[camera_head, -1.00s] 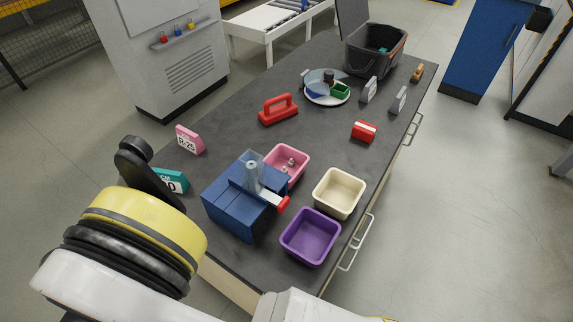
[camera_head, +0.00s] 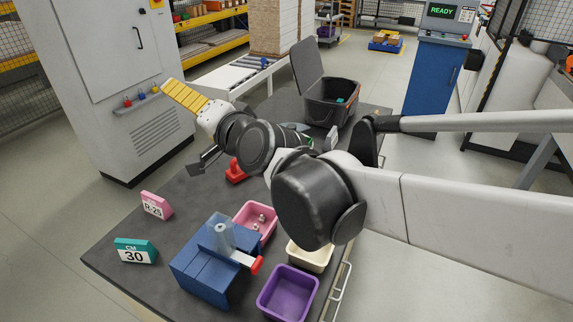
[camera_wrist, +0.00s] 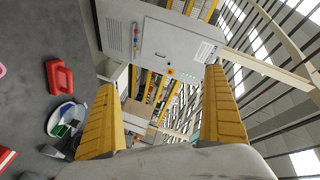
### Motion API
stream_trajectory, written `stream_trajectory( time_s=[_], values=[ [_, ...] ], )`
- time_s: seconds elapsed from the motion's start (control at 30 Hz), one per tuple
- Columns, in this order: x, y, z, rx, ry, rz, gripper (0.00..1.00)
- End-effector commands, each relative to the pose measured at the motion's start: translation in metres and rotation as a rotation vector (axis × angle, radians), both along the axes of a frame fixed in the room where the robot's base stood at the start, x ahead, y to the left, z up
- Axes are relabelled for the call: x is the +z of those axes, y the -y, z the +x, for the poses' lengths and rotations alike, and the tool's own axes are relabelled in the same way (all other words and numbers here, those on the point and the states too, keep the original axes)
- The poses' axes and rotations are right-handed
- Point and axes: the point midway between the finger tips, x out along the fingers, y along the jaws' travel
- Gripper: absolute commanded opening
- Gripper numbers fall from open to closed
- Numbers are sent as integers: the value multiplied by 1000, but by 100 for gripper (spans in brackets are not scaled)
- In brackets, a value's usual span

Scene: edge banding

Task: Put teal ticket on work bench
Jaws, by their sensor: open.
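A teal block marked "CM 30" (camera_head: 135,250) stands on the dark work bench (camera_head: 195,210) near its left edge. A small teal piece (camera_head: 340,100) shows inside the dark bin (camera_head: 322,112) at the far end of the bench; I cannot tell what it is. My gripper (camera_head: 185,98) is raised over the far left side of the bench, well away from both. In the wrist view its two yellow fingers (camera_wrist: 163,115) are spread apart with nothing between them.
A blue fixture (camera_head: 203,268), a pink bin (camera_head: 256,219), a cream bin (camera_head: 310,257) and a purple bin (camera_head: 287,294) crowd the near end. A pink "R-25" block (camera_head: 156,205) stands at the left. A red-handled item (camera_wrist: 60,77) and a round tray (camera_wrist: 66,119) lie on the bench.

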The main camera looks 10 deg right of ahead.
Motion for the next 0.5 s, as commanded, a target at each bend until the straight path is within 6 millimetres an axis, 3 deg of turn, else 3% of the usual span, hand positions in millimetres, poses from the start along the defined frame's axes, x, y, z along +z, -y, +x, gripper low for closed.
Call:
stream_trajectory(
  time_s=[0.03, 0.1, 0.3, 0.4, 0.5],
  values=[
    [-21, 33, -20, 6, -26, -152, 100],
    [-55, 75, -52, 31, -81, -376, 100],
    [-142, 181, -144, 102, -295, -851, 100],
    [-167, 213, -177, 133, -384, -976, 100],
    [-180, 230, -197, 152, -437, -1041, 100]
  ],
)
